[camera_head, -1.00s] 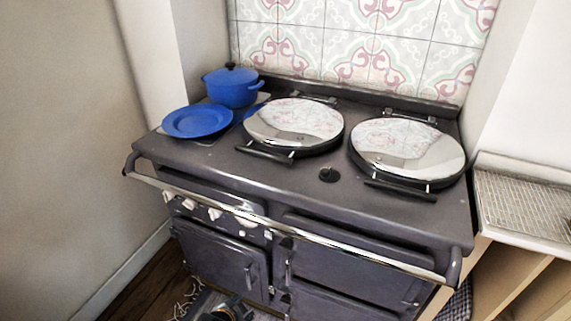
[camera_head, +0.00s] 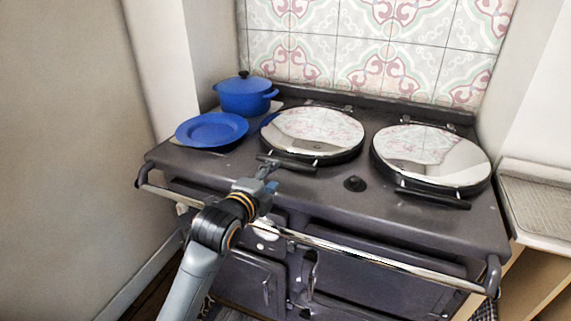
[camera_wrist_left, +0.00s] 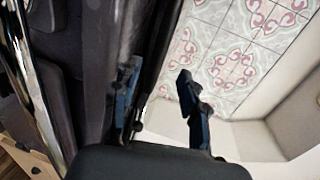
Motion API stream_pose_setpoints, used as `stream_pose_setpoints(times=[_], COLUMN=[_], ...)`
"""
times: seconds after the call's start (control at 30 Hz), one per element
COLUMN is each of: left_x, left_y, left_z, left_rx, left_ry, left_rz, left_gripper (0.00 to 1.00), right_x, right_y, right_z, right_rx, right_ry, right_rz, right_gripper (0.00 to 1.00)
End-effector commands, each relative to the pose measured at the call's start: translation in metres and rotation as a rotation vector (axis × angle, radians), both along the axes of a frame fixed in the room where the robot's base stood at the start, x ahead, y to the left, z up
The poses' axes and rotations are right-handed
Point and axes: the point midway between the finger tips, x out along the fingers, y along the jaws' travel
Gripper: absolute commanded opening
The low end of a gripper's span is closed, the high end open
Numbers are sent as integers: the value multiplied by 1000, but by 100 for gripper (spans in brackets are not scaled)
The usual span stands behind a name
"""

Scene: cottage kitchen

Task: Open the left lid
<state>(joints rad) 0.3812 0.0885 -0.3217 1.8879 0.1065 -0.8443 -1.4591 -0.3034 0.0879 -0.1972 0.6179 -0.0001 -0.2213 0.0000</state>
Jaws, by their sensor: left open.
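The left lid (camera_head: 318,130) is a round, shiny chrome cover with a dark rim, lying closed on the dark range cooker (camera_head: 340,208). Its dark bar handle (camera_head: 292,163) sticks out at the front. My left gripper (camera_head: 267,171) is at the left end of this handle in the head view; I cannot tell whether it touches. In the left wrist view the fingers (camera_wrist_left: 162,100) are spread, with a dark edge running between them, which I cannot identify for sure. My right gripper is not in view.
A closed right lid (camera_head: 432,155) lies beside the left one. A blue plate (camera_head: 211,130) and a blue pot (camera_head: 244,97) stand left of it. A chrome rail (camera_head: 350,252) runs along the cooker's front. A tiled wall (camera_head: 370,55) rises behind.

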Motion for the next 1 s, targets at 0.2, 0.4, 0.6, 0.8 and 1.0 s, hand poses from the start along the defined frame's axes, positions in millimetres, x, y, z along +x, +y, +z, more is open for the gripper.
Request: stream_pose_setpoints(times=[0.2,0.4,0.6,0.8,1.0], left_x=[41,69,83,86,85], left_y=[-15,-23,-27,-28,-28], left_z=[-8,-14,-17,-19,-18], left_rx=[-4,-3,-3,-2,-2], left_ry=[1,1,1,2,1], left_rz=[-1,1,1,0,0], left_gripper=[44,44,44,44,31], right_x=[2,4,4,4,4], right_y=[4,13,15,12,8], right_z=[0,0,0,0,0], right_rx=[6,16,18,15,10], right_ry=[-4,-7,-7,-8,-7], right_rz=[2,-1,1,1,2], right_gripper=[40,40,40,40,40])
